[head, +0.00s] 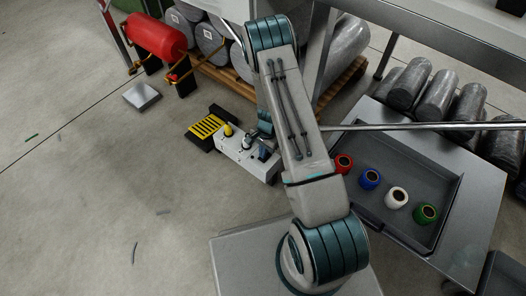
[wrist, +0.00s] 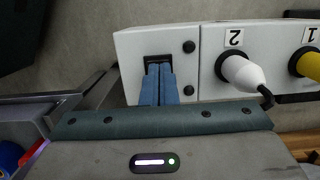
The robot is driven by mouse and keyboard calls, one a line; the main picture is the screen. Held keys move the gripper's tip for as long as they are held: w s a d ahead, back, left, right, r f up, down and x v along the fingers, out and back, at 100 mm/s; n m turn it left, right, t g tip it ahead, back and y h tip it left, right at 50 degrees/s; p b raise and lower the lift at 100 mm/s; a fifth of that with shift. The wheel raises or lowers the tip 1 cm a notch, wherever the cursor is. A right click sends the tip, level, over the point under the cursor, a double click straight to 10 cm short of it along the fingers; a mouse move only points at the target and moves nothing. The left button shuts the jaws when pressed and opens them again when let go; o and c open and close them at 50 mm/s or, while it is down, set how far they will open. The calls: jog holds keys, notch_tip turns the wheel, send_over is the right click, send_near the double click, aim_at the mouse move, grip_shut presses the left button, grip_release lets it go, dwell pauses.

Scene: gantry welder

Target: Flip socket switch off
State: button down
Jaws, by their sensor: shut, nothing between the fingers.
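The white socket box (wrist: 207,62) fills the top of the wrist view, with sockets marked 2 and 1. A white plug (wrist: 240,72) is in socket 2 and a yellow plug (wrist: 308,64) is in socket 1. My gripper (wrist: 159,68) is shut and empty, its blue fingertips right at the switch and covering most of it. I cannot tell the switch's position or whether the tips touch it. In the head view the box (head: 237,157) lies beside my arm, which partly covers it.
A black-and-yellow striped block (head: 206,126) lies behind the box. A grey tray (head: 400,228) with several coloured spools is at the right. A red tank (head: 157,37) and wrapped cylinders stand behind.

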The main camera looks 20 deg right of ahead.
jog(key=shift+w+d+f+p, duration=0.1)
jog(key=shift+w+p, duration=0.05)
jog(key=shift+p, duration=0.2)
notch_tip(320, 180, up, 14)
jog(key=s+a+p, duration=0.1)
jog(key=a+p, duration=0.1)
jog(key=p, duration=0.4)
jog(key=shift+s+p, duration=0.3)
jog(key=shift+p, duration=0.1)
jog(key=s+a+r+n+t+p, duration=0.2)
jog(key=r+p, duration=0.5)
jog(key=r, duration=1.1)
jog(key=s+d+r+n+p, duration=0.2)
jog(key=r+p, duration=0.5)
jog(key=r, duration=1.2)
jog(key=s+r+n+p, duration=0.2)
jog(key=s+r+p, duration=0.3)
jog(key=r, duration=0.4)
jog(key=s+r+n+t+h+p, duration=0.1)
jog(key=s+r+p, duration=0.3)
jog(key=r, duration=0.5)
jog(key=s+d+r+n+p, duration=0.1)
jog(key=s+r+n+p, duration=0.2)
jog(key=r, duration=0.6)
jog(key=s+p, duration=0.2)
jog(key=s, duration=0.1)
jog(key=shift+s+r+n+t+p, duration=0.15)
jog(key=shift+s+n+t+p, duration=0.15)
jog(key=shift+t+p, duration=0.1)
